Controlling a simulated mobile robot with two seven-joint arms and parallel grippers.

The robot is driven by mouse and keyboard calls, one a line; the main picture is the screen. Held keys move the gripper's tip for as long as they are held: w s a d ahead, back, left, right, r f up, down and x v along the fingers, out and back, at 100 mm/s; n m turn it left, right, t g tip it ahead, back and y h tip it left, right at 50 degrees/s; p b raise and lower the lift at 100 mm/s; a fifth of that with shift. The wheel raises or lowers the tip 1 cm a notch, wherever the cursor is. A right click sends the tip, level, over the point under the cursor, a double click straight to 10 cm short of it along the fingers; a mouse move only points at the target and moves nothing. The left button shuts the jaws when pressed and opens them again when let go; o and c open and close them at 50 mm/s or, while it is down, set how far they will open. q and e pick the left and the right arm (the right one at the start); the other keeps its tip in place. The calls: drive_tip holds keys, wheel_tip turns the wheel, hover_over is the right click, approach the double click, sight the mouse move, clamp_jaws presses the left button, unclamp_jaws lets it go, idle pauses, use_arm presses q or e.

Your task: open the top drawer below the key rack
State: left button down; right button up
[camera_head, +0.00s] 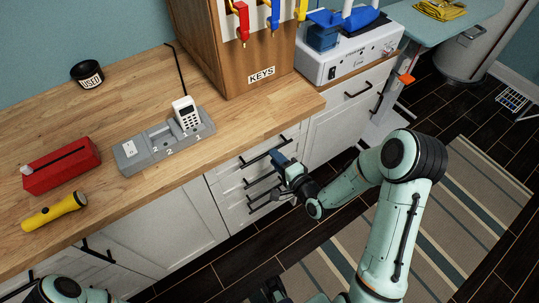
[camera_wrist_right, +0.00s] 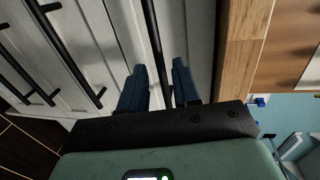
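The top drawer (camera_head: 228,168) is a white front in the counter below the key rack (camera_head: 262,72) and looks shut. Its black bar handle (camera_head: 258,156) runs along it. My right gripper (camera_head: 279,158) is at the right end of this handle. In the right wrist view its two blue fingers (camera_wrist_right: 160,88) stand apart on either side of the black bar (camera_wrist_right: 155,40), with gaps showing. A dark part of mine, perhaps the left gripper (camera_head: 271,290), shows at the bottom edge of the head view, mostly cut off.
Lower drawers with black handles (camera_head: 262,180) are below.

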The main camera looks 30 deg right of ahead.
drive_tip(key=shift+x, duration=2.3)
drive_tip(key=shift+c, duration=0.3)
clamp_jaws()
drive_tip(key=shift+s+d, duration=0.1)
